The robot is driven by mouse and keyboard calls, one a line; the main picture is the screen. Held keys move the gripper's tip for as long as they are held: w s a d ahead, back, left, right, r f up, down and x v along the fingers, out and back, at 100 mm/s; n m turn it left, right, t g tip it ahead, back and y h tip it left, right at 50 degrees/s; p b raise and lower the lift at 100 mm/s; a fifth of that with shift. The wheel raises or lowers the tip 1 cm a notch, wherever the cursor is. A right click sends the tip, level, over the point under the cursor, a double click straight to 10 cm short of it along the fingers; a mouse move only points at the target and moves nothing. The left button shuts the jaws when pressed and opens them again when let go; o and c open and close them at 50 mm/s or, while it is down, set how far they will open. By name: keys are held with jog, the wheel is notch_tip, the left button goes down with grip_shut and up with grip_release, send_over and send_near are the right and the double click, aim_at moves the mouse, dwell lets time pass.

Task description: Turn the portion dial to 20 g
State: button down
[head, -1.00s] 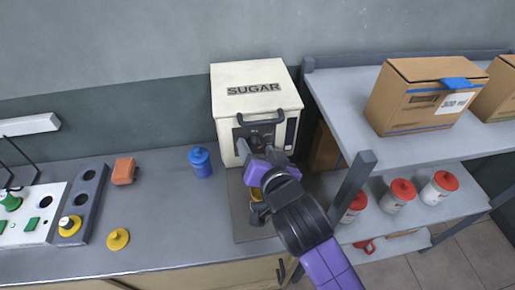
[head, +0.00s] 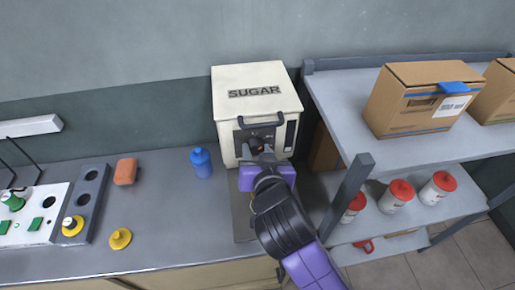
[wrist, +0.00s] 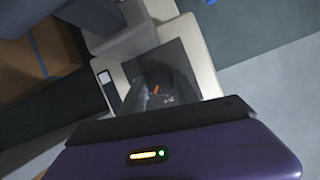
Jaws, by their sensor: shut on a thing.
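The cream sugar dispenser (head: 256,92), marked SUGAR, stands against the back wall. The portion dial (head: 257,143) is on the dark panel of its front, mostly covered by my gripper. My gripper (head: 255,150) is in front of the panel, with its jaws shut on the dial. In the wrist view, the dark panel (wrist: 190,62) appears tilted, and an orange mark (wrist: 155,89) shows on it. The dial's scale and setting are too small and dark to read.
A shelf post (head: 348,205) stands close to my arm on the right. Cardboard boxes (head: 425,98) sit on the upper shelf.

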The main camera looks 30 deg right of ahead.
jog(key=n+h, duration=0.2)
jog(key=n, duration=0.1)
jog(key=shift+a+g+p, duration=0.15)
jog(key=shift+g+p, duration=0.15)
jog(key=shift+p, duration=0.1)
jog(key=shift+f+n+h, duration=0.15)
jog(key=shift+n+h, duration=0.85)
jog(key=shift+n, duration=0.4)
jog(key=c, duration=0.9)
grip_release()
jog(key=b+v, duration=0.2)
jog(key=v, duration=0.5)
jog(key=shift+s+a, duration=0.3)
